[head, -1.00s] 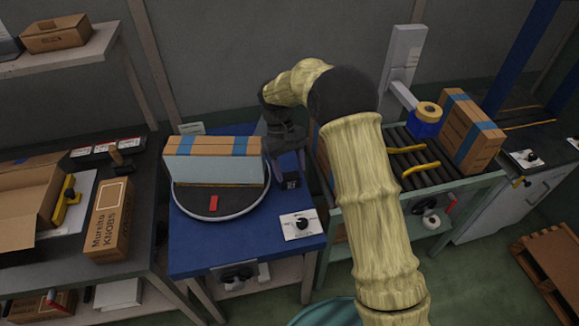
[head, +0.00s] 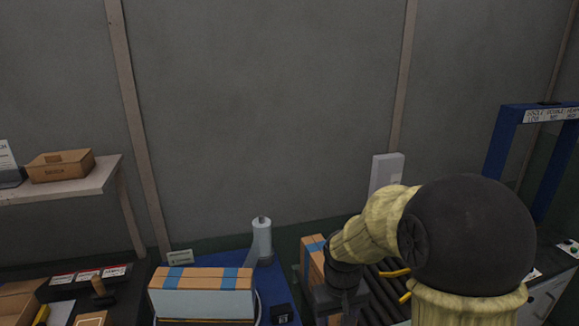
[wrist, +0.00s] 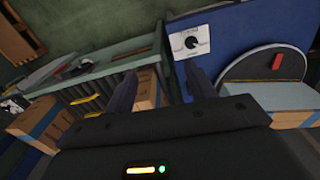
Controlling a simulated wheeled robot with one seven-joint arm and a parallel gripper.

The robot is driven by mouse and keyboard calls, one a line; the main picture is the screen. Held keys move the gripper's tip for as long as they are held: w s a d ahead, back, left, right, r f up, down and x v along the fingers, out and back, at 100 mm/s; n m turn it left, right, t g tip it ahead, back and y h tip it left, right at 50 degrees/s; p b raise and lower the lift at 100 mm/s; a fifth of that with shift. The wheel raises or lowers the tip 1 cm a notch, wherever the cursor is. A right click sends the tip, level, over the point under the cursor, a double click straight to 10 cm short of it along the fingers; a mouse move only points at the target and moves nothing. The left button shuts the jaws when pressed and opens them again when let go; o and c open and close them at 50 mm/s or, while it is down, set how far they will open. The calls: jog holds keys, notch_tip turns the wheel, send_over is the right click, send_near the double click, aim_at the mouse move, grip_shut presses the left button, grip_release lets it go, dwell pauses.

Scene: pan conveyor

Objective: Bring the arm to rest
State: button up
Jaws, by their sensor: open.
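My arm rises at the lower right of the head view, and its dark wrist hangs down at the bottom. My gripper (wrist: 162,92) shows in the wrist view with its two dark fingers apart and nothing between them. In that view the fingers point toward the gap between the roller conveyor and the blue table. In the head view the fingertips are cut off by the bottom edge.
A taped carton with a pale side (head: 200,305) sits on the turntable (wrist: 262,66) of the blue table (wrist: 232,42). Another taped carton (head: 313,262) stands beside my wrist at the roller conveyor (wrist: 85,85). A shelf (head: 75,185) holds a small box (head: 60,166). The wall above is clear.

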jog(key=s+d+r+m+t, duration=0.1)
jog(key=s+d, duration=0.3)
jog(key=s, duration=0.4)
jog(key=shift+s+d+r+m+t+p, duration=0.2)
jog(key=shift+s+d+m+t+p, duration=0.15)
jog(key=shift+m+t, duration=0.35)
jog(key=shift+s+d, duration=0.15)
